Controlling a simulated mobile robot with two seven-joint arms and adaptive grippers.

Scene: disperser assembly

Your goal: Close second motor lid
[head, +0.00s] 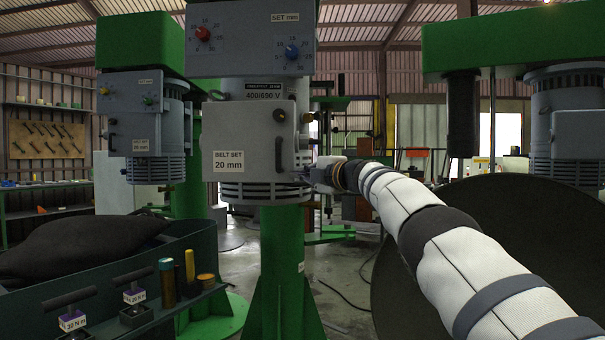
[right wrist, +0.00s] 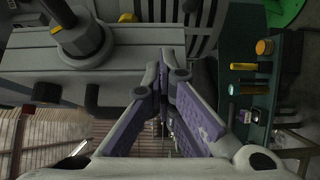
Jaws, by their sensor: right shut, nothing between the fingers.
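The central motor stands on a green column (head: 281,250). Its grey lid (head: 250,130) carries a "BELT SET 20 mm" label, a black handle (head: 279,152) and a small round knob. It lies over the front of its box; I cannot tell if it is fully flush. My right gripper (head: 312,176) is at the right side of this motor, just below and right of the lid. In the right wrist view its purple-padded fingers (right wrist: 165,70) are shut and empty, beside a grey box surface (right wrist: 120,65). Contact is unclear. My left gripper is out of view.
A control box (head: 250,45) with red and blue knobs overhangs the lid. Another motor with a grey box (head: 135,95) stands left, another (head: 567,110) right. A dark green tray (head: 190,232) holds bottles and T-handled tools at lower left. A large dark disc (head: 490,250) is at right.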

